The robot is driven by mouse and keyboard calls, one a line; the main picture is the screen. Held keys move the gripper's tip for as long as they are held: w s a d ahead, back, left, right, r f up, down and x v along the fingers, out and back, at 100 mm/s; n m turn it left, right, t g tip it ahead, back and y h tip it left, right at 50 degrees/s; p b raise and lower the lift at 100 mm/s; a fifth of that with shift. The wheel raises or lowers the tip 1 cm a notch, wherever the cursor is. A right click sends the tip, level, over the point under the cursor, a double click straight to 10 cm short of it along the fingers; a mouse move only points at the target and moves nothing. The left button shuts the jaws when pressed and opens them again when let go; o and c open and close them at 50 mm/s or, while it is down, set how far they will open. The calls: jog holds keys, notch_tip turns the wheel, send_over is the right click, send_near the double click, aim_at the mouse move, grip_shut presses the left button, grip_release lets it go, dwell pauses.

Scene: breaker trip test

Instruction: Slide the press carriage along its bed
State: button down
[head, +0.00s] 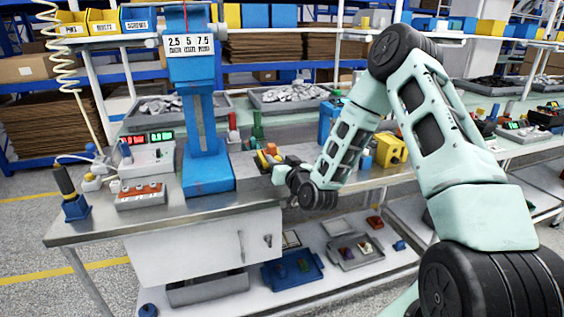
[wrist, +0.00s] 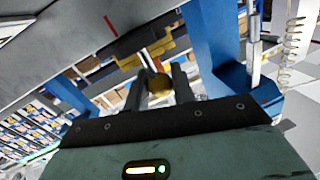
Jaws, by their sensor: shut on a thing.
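The press carriage is a small yellow and dark block (head: 268,157) on the bench, just right of the tall blue press (head: 205,120). In the wrist view its dark and yellow body (wrist: 150,48) lies ahead of the fingers, with a round brass-coloured knob (wrist: 159,85) at its near end. My gripper (head: 277,174) reaches in from the right at the carriage's near side. In the wrist view my gripper (wrist: 162,88) is shut on the knob, one dark finger on each side. The bed under the carriage is mostly hidden in the head view.
Left of the press stand a box with lit displays (head: 148,155), a strip with orange switches (head: 140,195) and a blue holder (head: 76,207). A yellow block (head: 390,150) stands right of my wrist. Grey trays of parts (head: 288,97) line the back.

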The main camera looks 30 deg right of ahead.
jog(key=w+a+b, duration=0.2)
jog(key=a, duration=0.8)
jog(key=w+a+b, duration=0.3)
jog(key=a, duration=0.7)
jog(key=shift+w, duration=0.35)
jog(key=shift+a+r, duration=0.1)
jog(key=shift+a, duration=0.05)
jog(key=c, duration=1.2)
grip_release()
jog(key=shift+c, duration=0.2)
jog(key=s+a+b, duration=0.1)
jog(key=s+b, duration=0.1)
jog(key=s, duration=1.5)
jog(key=shift+s+a+b, duration=0.15)
jog(key=shift+a+b, duration=0.05)
jog(key=shift+b, duration=0.1)
